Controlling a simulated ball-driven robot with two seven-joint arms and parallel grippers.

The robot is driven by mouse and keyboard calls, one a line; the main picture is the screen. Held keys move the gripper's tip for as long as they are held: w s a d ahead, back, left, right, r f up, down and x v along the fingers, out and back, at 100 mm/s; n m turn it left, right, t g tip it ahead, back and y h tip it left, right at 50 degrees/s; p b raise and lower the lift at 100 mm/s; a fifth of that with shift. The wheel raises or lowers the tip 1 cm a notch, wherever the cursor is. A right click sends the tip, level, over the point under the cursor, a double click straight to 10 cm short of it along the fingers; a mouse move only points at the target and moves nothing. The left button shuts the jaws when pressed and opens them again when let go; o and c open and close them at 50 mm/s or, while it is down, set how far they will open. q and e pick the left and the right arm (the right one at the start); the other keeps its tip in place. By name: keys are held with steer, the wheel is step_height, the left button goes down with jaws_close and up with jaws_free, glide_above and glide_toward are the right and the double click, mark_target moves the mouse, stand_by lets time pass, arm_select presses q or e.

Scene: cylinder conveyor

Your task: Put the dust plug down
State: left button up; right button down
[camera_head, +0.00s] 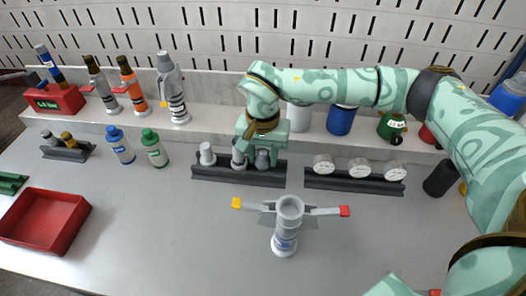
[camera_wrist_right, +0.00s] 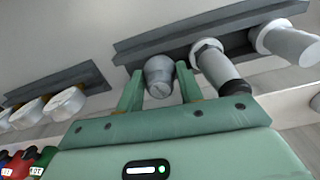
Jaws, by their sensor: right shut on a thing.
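The dust plug is a short grey rounded piece. In the right wrist view the dust plug (camera_wrist_right: 159,74) sits between the two fingers of my right gripper (camera_wrist_right: 160,90), which is shut on it. In the head view my right gripper (camera_head: 260,150) points down at the right end of the dark rack (camera_head: 238,178), and the plug (camera_head: 262,159) shows just below it. The plug is at the rack's end slot; I cannot tell whether it is fully seated. Two other pieces stand in the same rack, a pale one (camera_head: 207,154) and a darker-based one (camera_head: 239,160). My left gripper is not in view.
A grey upright fitting (camera_head: 287,228) with yellow-tipped and red-tipped arms stands mid-bench. A second rack (camera_head: 354,184) with round white-faced gauges is to the right. Bottles (camera_head: 153,150) and a red tray (camera_head: 45,222) are left.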

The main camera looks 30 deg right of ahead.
mark_target(263, 152)
steer(key=c, duration=1.2)
jaws_free()
steer(key=shift+r, duration=0.1)
arm_select(q)
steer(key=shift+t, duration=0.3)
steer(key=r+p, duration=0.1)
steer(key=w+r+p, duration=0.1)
steer(key=p, duration=0.1)
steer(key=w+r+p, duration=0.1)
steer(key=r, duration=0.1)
steer(key=shift+p, duration=0.35)
arm_select(e)
step_height(263, 152, up, 13)
